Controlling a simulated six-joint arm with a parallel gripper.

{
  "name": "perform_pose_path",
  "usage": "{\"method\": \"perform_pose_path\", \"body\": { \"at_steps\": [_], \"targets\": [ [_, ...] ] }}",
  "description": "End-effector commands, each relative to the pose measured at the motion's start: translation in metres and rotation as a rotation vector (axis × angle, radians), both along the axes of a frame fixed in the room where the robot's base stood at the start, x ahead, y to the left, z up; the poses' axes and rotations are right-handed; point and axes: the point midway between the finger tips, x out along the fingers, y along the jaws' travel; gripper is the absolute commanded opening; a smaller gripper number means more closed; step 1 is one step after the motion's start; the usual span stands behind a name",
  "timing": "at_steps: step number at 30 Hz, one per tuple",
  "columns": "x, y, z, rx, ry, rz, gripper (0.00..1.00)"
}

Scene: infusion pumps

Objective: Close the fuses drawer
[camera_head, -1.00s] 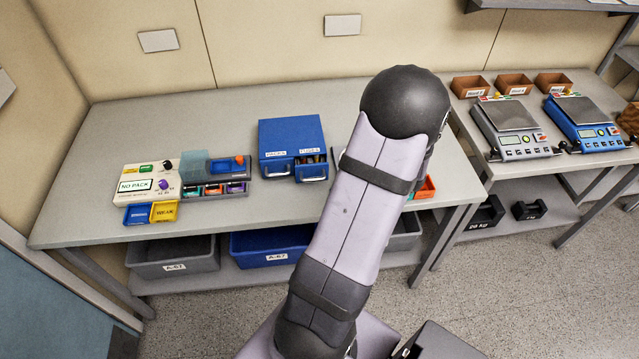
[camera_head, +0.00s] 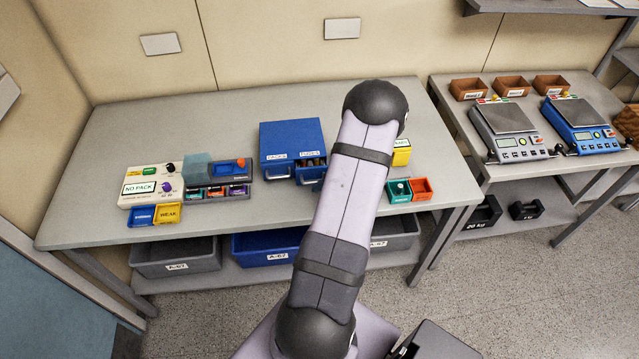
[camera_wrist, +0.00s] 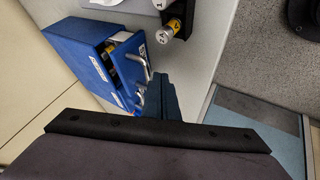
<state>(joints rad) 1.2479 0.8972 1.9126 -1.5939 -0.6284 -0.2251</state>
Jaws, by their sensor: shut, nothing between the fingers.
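The blue cabinet (camera_head: 290,135) stands on the bench with two drawers side by side, labelled PACKS on the left and FUSES on the right. The fuses drawer (camera_head: 311,172) is pulled partly out, with small items visible inside; my arm hides part of its right side. In the wrist view the open fuses drawer (camera_wrist: 132,47) shows yellow and dark contents and a metal handle. The packs drawer (camera_head: 277,172) looks shut. My gripper (camera_wrist: 166,96) is shut and empty, close in front of the drawer handles; contact cannot be told. In the head view my arm hides it.
A NO PACK panel (camera_head: 150,187) and a grey device with a blue slot (camera_head: 228,170) stand left of the cabinet. A teal box (camera_head: 399,190), an orange box (camera_head: 421,188) and a yellow box (camera_head: 402,152) are on the right. The bench front between is clear.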

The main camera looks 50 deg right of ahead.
Motion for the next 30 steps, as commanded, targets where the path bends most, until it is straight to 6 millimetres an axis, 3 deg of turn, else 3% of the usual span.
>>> {"method": "perform_pose_path", "body": {
  "at_steps": [14,24,30],
  "targets": [
    [0.003,-0.002,0.000,0.001,0.001,0.000,0.00],
    [0.028,-0.028,0.002,-0.001,0.001,0.002,0.00],
    [0.032,-0.032,0.000,-0.001,-0.001,-0.001,0.00]
  ]
}}
